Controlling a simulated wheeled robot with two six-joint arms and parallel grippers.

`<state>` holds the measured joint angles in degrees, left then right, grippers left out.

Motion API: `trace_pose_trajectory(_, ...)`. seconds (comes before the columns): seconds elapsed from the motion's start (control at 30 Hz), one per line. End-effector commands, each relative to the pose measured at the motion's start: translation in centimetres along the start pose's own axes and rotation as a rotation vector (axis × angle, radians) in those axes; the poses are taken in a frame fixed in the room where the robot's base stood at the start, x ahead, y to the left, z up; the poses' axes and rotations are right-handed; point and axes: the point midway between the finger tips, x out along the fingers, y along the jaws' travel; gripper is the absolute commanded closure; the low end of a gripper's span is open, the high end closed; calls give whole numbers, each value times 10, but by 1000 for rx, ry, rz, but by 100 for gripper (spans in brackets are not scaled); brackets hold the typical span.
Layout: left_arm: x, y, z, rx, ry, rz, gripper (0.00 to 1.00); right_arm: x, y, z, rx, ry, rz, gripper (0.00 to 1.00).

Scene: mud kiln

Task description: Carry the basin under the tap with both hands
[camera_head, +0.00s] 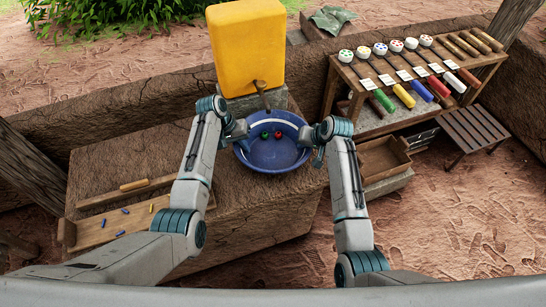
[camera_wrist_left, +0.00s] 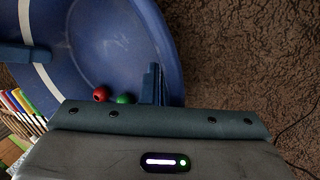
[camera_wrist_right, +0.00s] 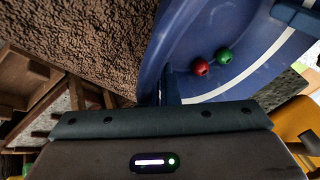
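The blue basin (camera_head: 268,158) with a white stripe inside is at the mud ledge, in front of the yellow water container (camera_head: 245,45). The tap (camera_head: 262,88) points down near the basin's back rim. A red ball (camera_wrist_right: 200,66) and a green ball (camera_wrist_right: 225,55) lie in the basin. My left gripper (camera_head: 240,138) is shut on the basin's left rim; its fingers show in the left wrist view (camera_wrist_left: 152,84). My right gripper (camera_head: 314,139) is shut on the right rim. I cannot tell whether the basin touches the ledge.
A wooden tray (camera_head: 110,228) with small coloured sticks and a rolling pin (camera_head: 134,185) lie on the ledge at left. A wooden rack (camera_head: 395,122) with several coloured-handled tools stands at right, near an open drawer box (camera_head: 383,158) and a slatted stool (camera_head: 470,128).

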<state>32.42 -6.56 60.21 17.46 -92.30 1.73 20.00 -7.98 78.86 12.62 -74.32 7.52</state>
Motion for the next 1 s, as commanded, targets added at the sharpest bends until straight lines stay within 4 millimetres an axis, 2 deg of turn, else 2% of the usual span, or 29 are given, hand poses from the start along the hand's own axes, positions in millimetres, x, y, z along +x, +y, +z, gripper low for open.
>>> trace_pose_trajectory(0.1,9,-5,0,-1,1,-2,100,9,6,4,-1,0,3,100)
trace_pose_trajectory(0.2,5,-3,0,0,1,-2,78,5,4,2,0,0,3,78)
trace_pose_trajectory(0.23,5,-3,0,0,1,-2,76,5,4,2,0,0,3,76)
trace_pose_trajectory(0.57,1,-3,-1,0,2,-1,76,5,3,2,0,0,1,76)
trace_pose_trajectory(0.67,-10,-3,-1,0,3,-1,76,5,2,2,0,0,1,76)
trace_pose_trajectory(1.0,-80,-3,-1,0,4,-3,76,5,2,2,0,0,0,76)
